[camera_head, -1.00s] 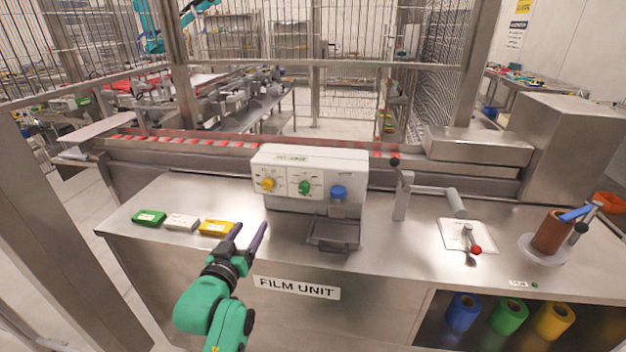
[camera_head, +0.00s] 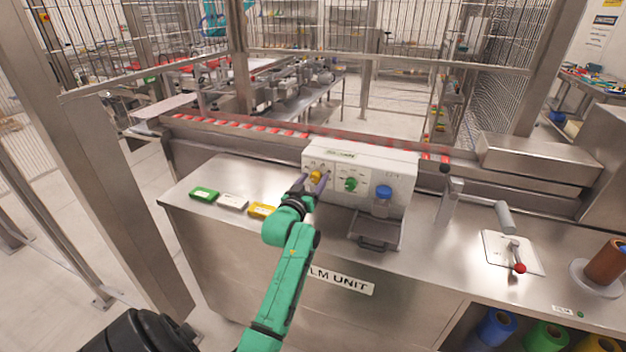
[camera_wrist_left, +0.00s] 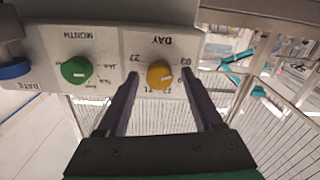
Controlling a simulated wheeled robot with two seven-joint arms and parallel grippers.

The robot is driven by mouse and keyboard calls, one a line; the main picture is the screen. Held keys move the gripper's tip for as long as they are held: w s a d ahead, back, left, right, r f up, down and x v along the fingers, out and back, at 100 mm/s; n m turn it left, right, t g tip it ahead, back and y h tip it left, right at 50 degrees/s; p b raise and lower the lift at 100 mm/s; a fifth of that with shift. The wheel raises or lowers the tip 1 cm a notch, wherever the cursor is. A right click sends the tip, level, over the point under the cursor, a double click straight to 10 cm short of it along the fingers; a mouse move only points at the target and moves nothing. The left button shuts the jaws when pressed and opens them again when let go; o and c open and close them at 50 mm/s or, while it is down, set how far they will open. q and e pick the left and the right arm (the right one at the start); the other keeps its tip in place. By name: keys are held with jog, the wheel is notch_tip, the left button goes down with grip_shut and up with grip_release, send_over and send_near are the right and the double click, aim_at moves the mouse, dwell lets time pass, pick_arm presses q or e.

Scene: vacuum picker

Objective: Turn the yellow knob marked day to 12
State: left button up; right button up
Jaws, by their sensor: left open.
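The yellow knob (camera_head: 316,177) is on the left of the white control box's front. In the left wrist view the yellow knob (camera_wrist_left: 160,74) shows under the label DAY, upside down, with numbers around it; its pale pointer mark faces the lower right of the picture, and I cannot tell which number it meets. My left gripper (camera_head: 313,182) is open in front of the knob. In the left wrist view its two dark fingers (camera_wrist_left: 160,82) stand on either side of the knob, with visible gaps. My right gripper is not in view.
Beside it on the box are a green MONTH knob (camera_head: 351,184) and a blue-capped part (camera_head: 383,192). Green (camera_head: 204,194), white (camera_head: 232,201) and yellow (camera_head: 262,210) blocks lie on the steel counter. A red-tipped lever (camera_head: 519,267) stands at right.

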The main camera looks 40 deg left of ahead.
pick_arm(q)
jog(key=shift+w+f, duration=0.1)
grip_shut()
jog(key=shift+m, duration=0.3)
jog(key=m, duration=0.3)
jog(key=shift+m, duration=0.3)
jog(key=m, duration=0.4)
jog(key=shift+m, duration=0.3)
jog(key=m+b, duration=0.1)
jog(key=m, duration=0.3)
jog(key=shift+f, duration=0.1)
jog(key=shift+m+b, duration=0.35)
jog(key=shift+m, duration=2.15)
